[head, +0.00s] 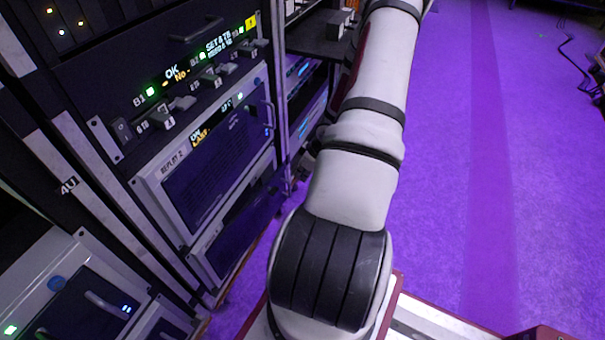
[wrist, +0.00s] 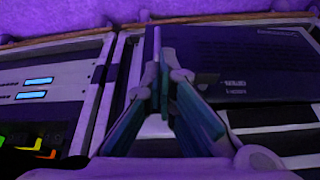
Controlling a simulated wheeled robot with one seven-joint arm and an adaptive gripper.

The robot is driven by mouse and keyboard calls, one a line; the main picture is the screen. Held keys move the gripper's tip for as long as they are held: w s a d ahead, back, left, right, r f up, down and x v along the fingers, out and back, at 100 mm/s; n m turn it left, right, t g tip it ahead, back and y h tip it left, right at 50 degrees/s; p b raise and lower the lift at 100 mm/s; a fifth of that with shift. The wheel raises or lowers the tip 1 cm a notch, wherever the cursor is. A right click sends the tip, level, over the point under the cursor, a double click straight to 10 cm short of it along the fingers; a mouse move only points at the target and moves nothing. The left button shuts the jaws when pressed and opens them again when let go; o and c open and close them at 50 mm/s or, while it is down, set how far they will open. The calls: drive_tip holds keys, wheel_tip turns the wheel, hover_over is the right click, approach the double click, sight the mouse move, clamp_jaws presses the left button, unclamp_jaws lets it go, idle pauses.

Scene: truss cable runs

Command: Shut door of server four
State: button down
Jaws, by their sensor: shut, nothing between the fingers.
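My gripper (wrist: 158,65) is shut and empty in the wrist view, its fingertips in front of a rack unit with a dark flat panel (wrist: 245,70) on their right. The panel carries small pale lettering; I cannot tell if it is a door or how far it stands open. In the head view my arm reaches away and the gripper is out of sight. There, a server labelled like "REPLAY 2" (head: 215,150) has a dark blue front, with another dark-fronted server (head: 240,225) below it. No label reading server four is legible.
A control unit with lit displays and switches (head: 190,75) sits above the servers. A pale server with a handle (head: 85,290) is at lower left. Purple floor (head: 450,200) lies open to the right; cables (head: 575,60) lie at the far right.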

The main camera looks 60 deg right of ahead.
sight(285, 181)
drive_tip(key=w+f+b, duration=0.3)
drive_tip(key=w+f, duration=0.1)
drive_tip(key=f, duration=0.1)
drive_tip(key=shift+w+d+f+b, duration=0.15)
drive_tip(key=shift+w+d+b, duration=0.1)
drive_tip(key=shift+b, duration=0.15)
drive_tip(key=shift+w, duration=0.7)
